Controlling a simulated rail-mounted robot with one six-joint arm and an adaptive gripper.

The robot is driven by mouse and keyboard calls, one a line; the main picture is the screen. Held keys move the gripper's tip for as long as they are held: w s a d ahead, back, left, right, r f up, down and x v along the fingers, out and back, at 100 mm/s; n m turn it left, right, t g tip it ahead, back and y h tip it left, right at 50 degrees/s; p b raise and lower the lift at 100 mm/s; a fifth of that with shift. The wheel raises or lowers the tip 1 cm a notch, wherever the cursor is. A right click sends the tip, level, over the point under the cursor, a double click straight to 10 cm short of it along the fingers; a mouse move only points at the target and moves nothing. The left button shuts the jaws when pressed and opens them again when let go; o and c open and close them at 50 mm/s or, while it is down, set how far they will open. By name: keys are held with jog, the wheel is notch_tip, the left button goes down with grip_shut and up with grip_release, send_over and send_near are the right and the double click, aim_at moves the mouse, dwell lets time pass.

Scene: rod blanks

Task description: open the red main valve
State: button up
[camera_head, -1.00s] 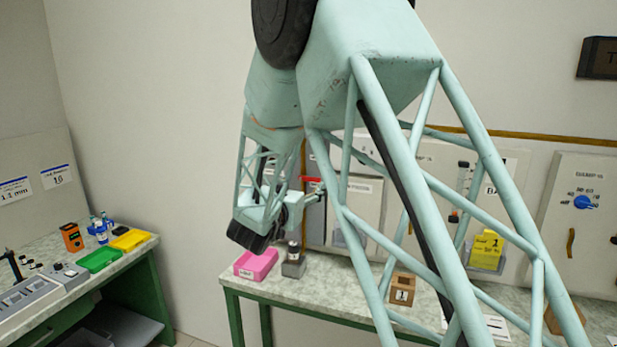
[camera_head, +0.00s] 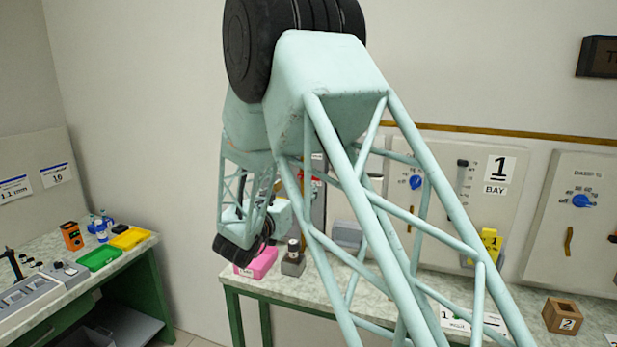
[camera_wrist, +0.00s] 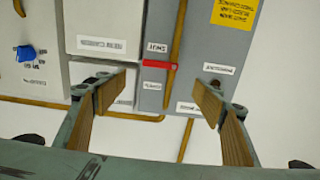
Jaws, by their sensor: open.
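The red main valve is a flat red lever (camera_wrist: 138,61) lying level across a grey panel (camera_wrist: 180,95), where it meets a yellow pipe (camera_wrist: 178,40). Small labels sit above and below it, too small to read surely. In the head view a bit of red lever (camera_head: 313,179) shows behind my arm's lattice. My gripper (camera_wrist: 160,92) is open and empty. Its two tan-padded fingers stand wide apart in the wrist view, with the lever above the gap between them in the picture. The fingers do not appear to touch it. In the head view my arm hides most of the gripper.
A blue knob (camera_wrist: 26,53) sits on a panel at left in the wrist view. A yellow sign (camera_wrist: 236,12) is at top right. In the head view a pink bin (camera_head: 258,264) and grey block (camera_head: 293,264) stand on the bench below. A wooden block (camera_head: 562,315) is at right.

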jog(key=shift+x, duration=6.7)
jog(key=shift+c, duration=0.2)
jog(key=c, duration=1.1)
